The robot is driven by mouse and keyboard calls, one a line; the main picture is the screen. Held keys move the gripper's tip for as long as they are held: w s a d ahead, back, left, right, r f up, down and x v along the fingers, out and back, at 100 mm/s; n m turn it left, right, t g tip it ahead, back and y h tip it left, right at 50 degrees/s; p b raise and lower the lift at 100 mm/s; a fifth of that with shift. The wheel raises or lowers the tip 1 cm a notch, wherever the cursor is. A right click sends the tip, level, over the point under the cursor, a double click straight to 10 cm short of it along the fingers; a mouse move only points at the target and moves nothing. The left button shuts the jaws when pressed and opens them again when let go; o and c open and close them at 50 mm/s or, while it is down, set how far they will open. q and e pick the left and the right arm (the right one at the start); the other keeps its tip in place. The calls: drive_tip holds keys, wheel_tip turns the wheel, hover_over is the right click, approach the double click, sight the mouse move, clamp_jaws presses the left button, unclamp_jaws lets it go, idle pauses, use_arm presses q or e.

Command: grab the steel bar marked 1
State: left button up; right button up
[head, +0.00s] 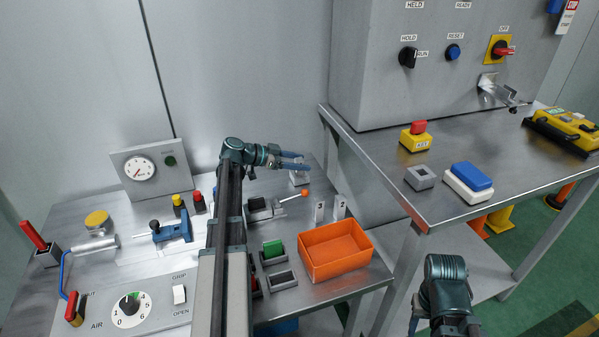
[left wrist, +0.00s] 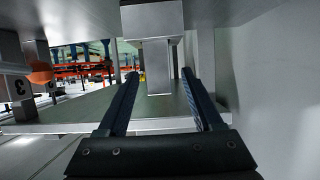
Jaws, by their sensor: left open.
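My left gripper (head: 304,161) is open at the back of the left bench, its blue fingers pointing right. Just under the fingers in the head view is a small grey steel piece (head: 299,178), partly hidden by them. In the left wrist view a plain grey post (left wrist: 158,82) with a wider block at one end stands between the open fingertips (left wrist: 160,73), with gaps on both sides. I cannot read a number on it. Two other upright bars (head: 319,211) (head: 340,206) with dark digits stand nearer the orange bin. My right arm (head: 446,280) is low at right; its fingertips are not clear.
An orange-knobbed lever (head: 304,194) lies close below the left gripper. An orange bin (head: 335,250) stands at the bench's right front. The grey cabinet (head: 430,60) and the right bench (head: 390,160) edge are to the right.

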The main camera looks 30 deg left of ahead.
use_arm(q)
drive_tip(key=b+x, duration=0.1)
drive_tip(key=x, duration=0.2)
drive_tip(key=shift+w+d+f, duration=0.1)
drive_tip(key=shift+d+f, duration=0.05)
drive_tip(key=shift+f, duration=0.05)
drive_tip(key=shift+r, duration=0.1)
clamp_jaws()
